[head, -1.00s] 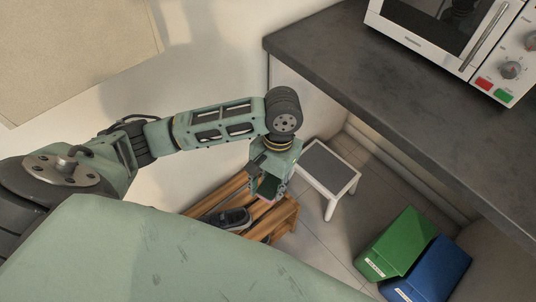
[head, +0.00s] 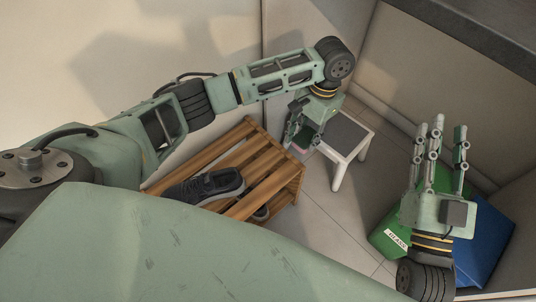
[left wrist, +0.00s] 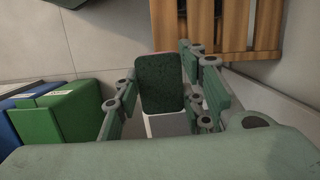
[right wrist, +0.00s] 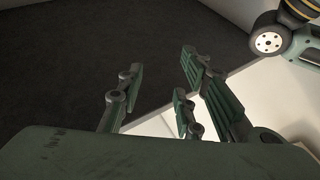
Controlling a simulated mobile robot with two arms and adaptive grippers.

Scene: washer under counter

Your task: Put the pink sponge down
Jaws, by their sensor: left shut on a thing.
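The pink sponge (head: 299,149) is between the fingers of my left gripper (head: 302,136) in the head view, with only a thin pink edge showing. In the left wrist view the sponge (left wrist: 160,84) shows its dark green face, and the left gripper (left wrist: 158,98) is shut on it. It is held above the floor, between the wooden rack and the white stool. My right gripper (head: 440,140) is open and empty, fingers upward, in front of the bins in the head view; its spread fingers also show in the right wrist view (right wrist: 162,85).
A small white stool (head: 346,131) with a dark top stands just right of the left gripper. A slatted wooden rack (head: 265,180) with dark shoes (head: 205,187) is to the left. A green bin (head: 389,237) and a blue bin (head: 490,240) stand at right. Floor (head: 325,220) between is clear.

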